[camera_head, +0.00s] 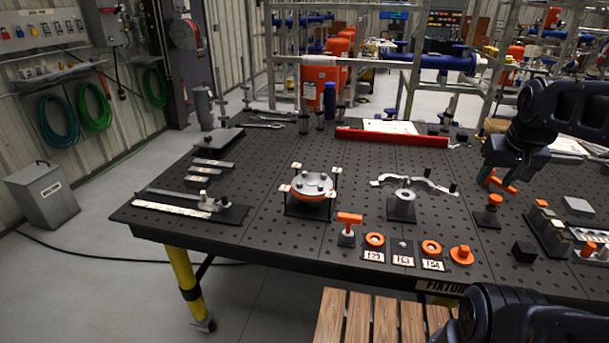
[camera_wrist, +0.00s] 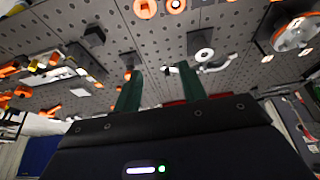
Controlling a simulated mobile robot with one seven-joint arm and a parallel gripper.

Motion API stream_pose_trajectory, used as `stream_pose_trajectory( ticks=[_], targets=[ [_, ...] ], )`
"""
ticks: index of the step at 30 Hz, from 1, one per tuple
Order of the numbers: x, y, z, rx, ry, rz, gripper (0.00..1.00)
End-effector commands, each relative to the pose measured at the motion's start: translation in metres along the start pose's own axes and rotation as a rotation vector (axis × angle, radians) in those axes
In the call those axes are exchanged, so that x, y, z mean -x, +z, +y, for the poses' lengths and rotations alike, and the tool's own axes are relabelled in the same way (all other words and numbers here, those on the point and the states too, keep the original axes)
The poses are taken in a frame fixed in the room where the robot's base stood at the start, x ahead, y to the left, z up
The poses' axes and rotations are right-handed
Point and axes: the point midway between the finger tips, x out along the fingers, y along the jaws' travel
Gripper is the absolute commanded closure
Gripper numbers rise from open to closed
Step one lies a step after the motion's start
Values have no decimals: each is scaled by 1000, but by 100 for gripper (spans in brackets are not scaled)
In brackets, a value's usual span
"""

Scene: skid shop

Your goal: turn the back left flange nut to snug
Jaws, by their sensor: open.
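The flange assembly (camera_head: 313,184) stands on a dark base near the middle of the table. It has a silver top, an orange lower ring and small number tags around it. Its nuts are too small to tell apart, including the back left one. The flange also shows in the wrist view (camera_wrist: 292,36) at the right edge. My gripper (camera_head: 492,178) is raised over the right part of the table, well right of the flange. In the wrist view my gripper (camera_wrist: 158,72) has two green fingers spread apart with nothing between them.
An orange T-handled tool (camera_head: 348,224) stands in front of the flange. A silver clamp-like part (camera_head: 412,184) on a block lies between flange and gripper. An orange-capped post (camera_head: 493,203) stands below my gripper. A long red bar (camera_head: 392,138) lies behind.

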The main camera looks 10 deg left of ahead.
Motion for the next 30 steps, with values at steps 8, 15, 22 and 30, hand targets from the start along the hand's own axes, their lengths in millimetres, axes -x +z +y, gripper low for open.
stream_pose_trajectory(
  ticks=[8,15,22,30],
  targets=[
    [1,-44,-22,147,-26,-40,58],
    [-6,-102,-66,364,-64,-93,58],
    [-22,-152,-120,572,-104,-137,58],
    [-50,-197,-198,817,-152,-186,58]
  ],
)
